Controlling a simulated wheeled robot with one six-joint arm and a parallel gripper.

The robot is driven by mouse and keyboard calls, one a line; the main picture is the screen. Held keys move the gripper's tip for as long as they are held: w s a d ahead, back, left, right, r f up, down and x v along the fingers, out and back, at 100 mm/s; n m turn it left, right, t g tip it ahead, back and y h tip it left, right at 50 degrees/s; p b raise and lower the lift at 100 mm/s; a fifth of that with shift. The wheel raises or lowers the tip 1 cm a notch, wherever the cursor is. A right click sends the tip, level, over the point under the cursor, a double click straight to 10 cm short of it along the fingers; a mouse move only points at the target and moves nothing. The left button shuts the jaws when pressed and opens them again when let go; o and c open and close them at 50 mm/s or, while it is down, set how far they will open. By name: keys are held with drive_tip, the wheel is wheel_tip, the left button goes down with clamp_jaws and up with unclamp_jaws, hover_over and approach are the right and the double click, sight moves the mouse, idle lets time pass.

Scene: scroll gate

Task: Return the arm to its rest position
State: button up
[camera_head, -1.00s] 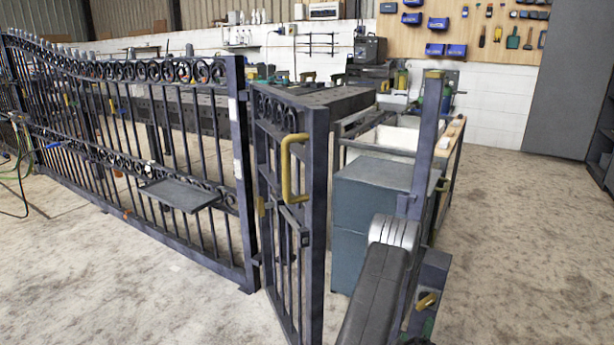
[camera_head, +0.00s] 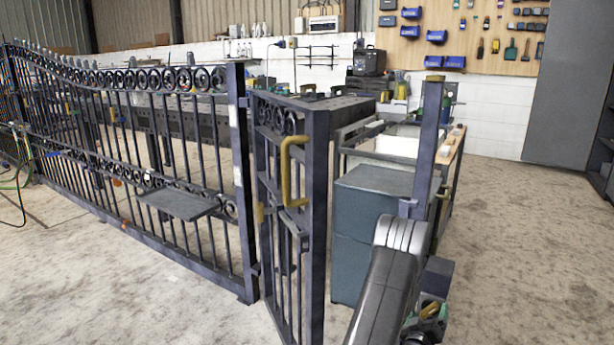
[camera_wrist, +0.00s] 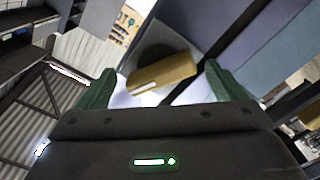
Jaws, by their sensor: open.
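My gripper (camera_wrist: 160,70) is open in the wrist view, with its two green fingers spread wide. A brass handle piece (camera_wrist: 162,75) on a dark post shows between and beyond the fingers; they do not close on it. In the head view, a brass piece (camera_head: 430,311) is low beside the dark post (camera_head: 428,150), next to my arm (camera_head: 385,285). My arm reaches forward at the lower right, and its end is mostly hidden. The narrow gate leaf (camera_head: 317,230) with a brass pull handle (camera_head: 285,172) stands at an angle left of the post.
A long scrolled fence (camera_head: 150,150) with a small shelf (camera_head: 178,204) runs left. A blue-grey cabinet (camera_head: 365,235) stands between the gate leaf and post. A workbench (camera_head: 345,105) is behind. The floor at right (camera_head: 540,240) is clear.

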drive_tip(key=m, duration=0.4)
drive_tip(key=p+v, duration=0.3)
drive_tip(key=v, duration=1)
drive_tip(key=shift+s, duration=0.35)
drive_tip(key=shift+a, duration=0.15)
drive_tip(key=shift+w+r, duration=0.1)
